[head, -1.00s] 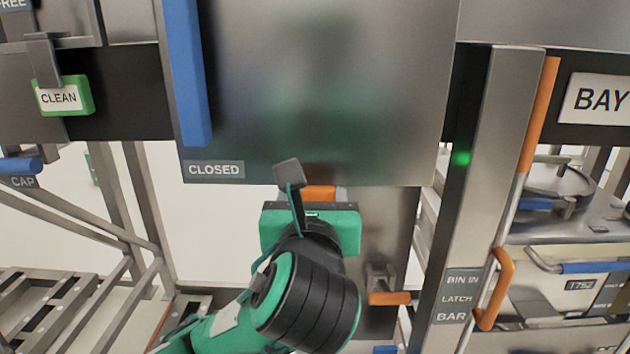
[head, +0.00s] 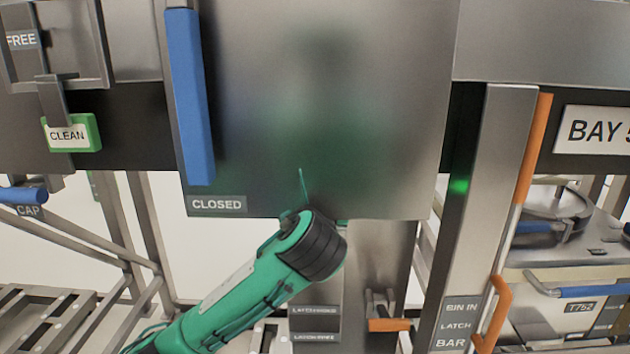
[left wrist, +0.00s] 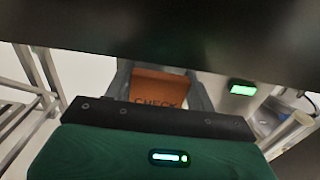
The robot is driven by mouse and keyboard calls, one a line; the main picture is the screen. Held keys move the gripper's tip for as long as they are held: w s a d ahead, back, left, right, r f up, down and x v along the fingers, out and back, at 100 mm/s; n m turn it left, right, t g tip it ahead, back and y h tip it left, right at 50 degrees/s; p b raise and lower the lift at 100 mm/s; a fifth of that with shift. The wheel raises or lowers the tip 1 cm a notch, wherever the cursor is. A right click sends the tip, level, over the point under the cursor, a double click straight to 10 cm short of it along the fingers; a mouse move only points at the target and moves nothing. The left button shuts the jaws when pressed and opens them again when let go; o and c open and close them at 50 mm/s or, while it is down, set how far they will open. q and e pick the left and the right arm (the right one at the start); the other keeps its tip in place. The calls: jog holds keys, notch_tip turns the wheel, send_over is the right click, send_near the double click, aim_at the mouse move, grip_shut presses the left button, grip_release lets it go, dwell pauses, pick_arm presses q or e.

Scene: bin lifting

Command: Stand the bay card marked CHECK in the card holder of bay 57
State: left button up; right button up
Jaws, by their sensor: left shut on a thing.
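The orange card marked CHECK (left wrist: 160,87) is held between the fingers of my left gripper (left wrist: 158,92) in the left wrist view, its lower edge hidden by the gripper body. In the head view my green left arm (head: 250,285) reaches up to the lower edge of the closed steel panel; its gripper and the card are hidden there. A white sign reading BAY 5 (head: 600,130), cut off by the right picture edge, hangs on a dark rail. I cannot make out an empty card holder. My right gripper is not in view.
The steel panel labelled CLOSED (head: 330,120) has a blue handle (head: 190,100). A green-framed CLEAN card (head: 70,134) stands in a holder at left. A steel post with orange latch bar (head: 525,150) stands at right, beside a bin with a blue handle (head: 590,292).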

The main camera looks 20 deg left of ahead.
aim_at(315, 183)
pick_arm(q)
jog(key=p+x, duration=0.1)
jog(key=x, duration=0.2)
jog(key=shift+w+r, duration=0.1)
jog(key=shift+r, duration=0.05)
jog(key=shift+f+p, duration=0.3)
jog(key=shift+f, duration=0.6)
jog(key=shift+f, duration=0.15)
jog(key=o, duration=1.1)
